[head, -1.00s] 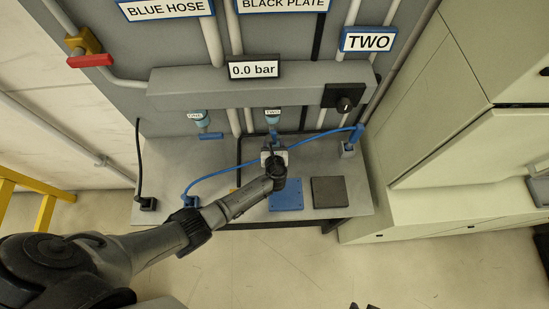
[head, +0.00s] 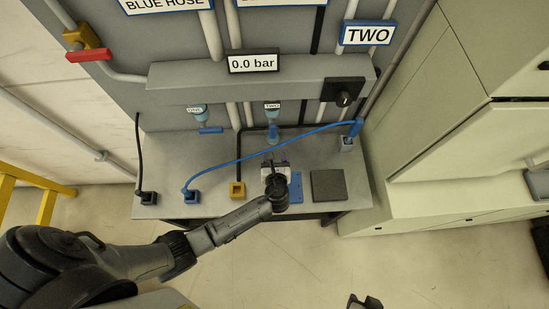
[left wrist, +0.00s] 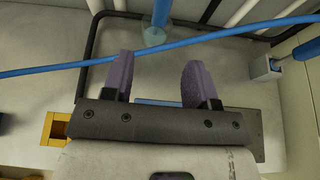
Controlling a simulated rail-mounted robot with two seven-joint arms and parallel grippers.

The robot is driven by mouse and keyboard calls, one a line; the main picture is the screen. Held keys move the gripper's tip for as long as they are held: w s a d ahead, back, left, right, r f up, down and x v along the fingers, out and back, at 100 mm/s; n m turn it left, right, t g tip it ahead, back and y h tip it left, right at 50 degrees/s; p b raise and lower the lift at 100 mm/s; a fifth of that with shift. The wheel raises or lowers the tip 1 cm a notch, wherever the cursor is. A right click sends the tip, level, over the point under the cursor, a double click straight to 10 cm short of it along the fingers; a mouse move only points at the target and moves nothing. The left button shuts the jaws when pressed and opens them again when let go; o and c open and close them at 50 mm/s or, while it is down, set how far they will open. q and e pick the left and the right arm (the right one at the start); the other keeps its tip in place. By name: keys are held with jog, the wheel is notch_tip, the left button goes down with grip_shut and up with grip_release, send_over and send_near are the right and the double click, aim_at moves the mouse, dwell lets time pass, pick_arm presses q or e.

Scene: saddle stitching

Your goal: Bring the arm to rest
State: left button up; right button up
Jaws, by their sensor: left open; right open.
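My left gripper (head: 275,160) is open and empty over the grey bench (head: 160,160), near the blue plate (head: 296,190). In the left wrist view its two purple fingers (left wrist: 160,80) stand apart with nothing between them. The blue hose (head: 250,152) passes beyond the fingertips; whether it touches them I cannot tell. The hose runs from a blue socket (head: 192,197) at left to a blue connector (head: 355,127) at right. My right gripper (head: 364,302) shows only partly at the bottom edge, apart from the bench.
A yellow socket (head: 237,190), a black socket (head: 149,198) and a dark plate (head: 328,185) are on the bench. A grey panel with a "0.0 bar" display (head: 253,62) stands behind. Pale cabinets (head: 450,150) are at right.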

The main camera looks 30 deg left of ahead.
dwell(0.4)
pick_arm(q)
jog(key=s+d+r+n+g+h, duration=0.1)
jog(key=s+r+n+g+h, duration=0.4)
jog(key=n, duration=0.8)
jog(key=s+d+r+n+h, duration=0.1)
jog(key=s+r+n, duration=0.1)
jog(key=r+n, duration=0.8)
jog(key=s+a+r+n+h+p, duration=0.2)
jog(key=s+n+h, duration=0.15)
jog(key=s, duration=0.65)
jog(key=s+a+f+g+y, duration=0.1)
jog(key=s+f+g, duration=0.1)
jog(key=s, duration=0.7)
jog(key=shift+a+f+n+g+p, duration=0.2)
jog(key=shift+f+n+g+p, duration=0.2)
jog(key=shift+f, duration=0.45)
